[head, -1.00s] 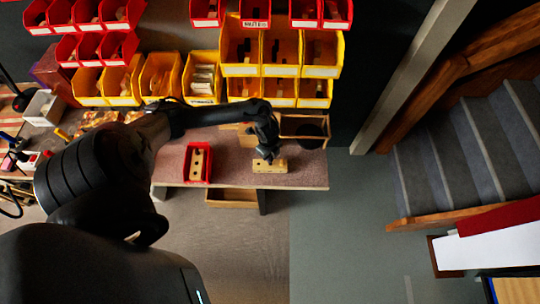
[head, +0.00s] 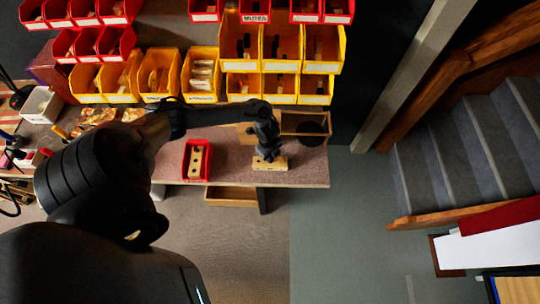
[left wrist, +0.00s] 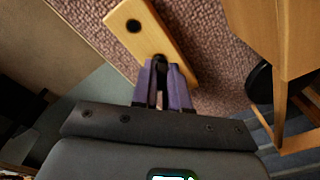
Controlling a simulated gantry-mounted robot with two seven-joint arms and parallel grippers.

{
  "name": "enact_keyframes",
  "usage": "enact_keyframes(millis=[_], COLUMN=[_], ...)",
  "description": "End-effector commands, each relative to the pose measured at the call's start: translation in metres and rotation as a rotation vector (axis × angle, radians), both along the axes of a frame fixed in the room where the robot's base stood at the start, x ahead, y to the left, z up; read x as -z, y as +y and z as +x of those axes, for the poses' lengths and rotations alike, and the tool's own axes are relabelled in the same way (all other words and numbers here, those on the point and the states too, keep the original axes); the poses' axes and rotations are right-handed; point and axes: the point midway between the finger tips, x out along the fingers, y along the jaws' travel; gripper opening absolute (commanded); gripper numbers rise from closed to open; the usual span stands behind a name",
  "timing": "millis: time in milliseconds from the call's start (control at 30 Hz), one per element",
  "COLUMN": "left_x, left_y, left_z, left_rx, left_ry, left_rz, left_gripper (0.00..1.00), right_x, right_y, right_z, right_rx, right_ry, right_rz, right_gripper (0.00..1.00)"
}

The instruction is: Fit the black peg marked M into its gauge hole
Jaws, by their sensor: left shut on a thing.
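My left gripper (head: 268,156) is shut on a small black peg (left wrist: 160,61), only its dark end showing between the purple fingertips in the left wrist view. No M mark can be read. The fingertips are over one end of the pale wooden gauge block (head: 270,165), which also shows in the left wrist view (left wrist: 151,35). An open dark hole (left wrist: 133,25) shows toward the block's other end. The fingers hide the spot under the peg, so I cannot tell whether it is above a hole or in it. My right gripper is not in view.
A red bin (head: 185,177) holding a pale block with dark round spots stands left on the bench (head: 310,172). A wooden box (head: 318,118) stands behind the gauge block. Yellow bins (head: 240,67) line the wall. The bench's front edge is close to the block.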

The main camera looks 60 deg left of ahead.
Motion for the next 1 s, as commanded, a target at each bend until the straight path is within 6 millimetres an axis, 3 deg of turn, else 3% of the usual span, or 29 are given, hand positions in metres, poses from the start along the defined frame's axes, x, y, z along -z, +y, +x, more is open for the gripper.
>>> enact_keyframes(millis=[367,400,567,1000], left_x=[0.0100,0.0090,0.0090,0.0002], left_y=[0.0000,0.0000,0.0000,0.0010], left_z=[0.0001,0.0002,0.0000,-0.0003], left_rx=[0.000,0.000,0.000,0.001], left_ry=[0.000,0.000,0.000,0.000], left_rz=[0.000,0.000,0.000,0.001], left_gripper=[0.00,0.19,0.43,0.44], right_x=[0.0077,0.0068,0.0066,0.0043], right_y=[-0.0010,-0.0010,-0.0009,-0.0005], right_z=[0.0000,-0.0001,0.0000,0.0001], right_rx=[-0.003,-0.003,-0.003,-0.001], right_ry=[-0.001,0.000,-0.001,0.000], right_rz=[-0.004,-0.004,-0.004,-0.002], right_gripper=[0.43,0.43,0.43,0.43])
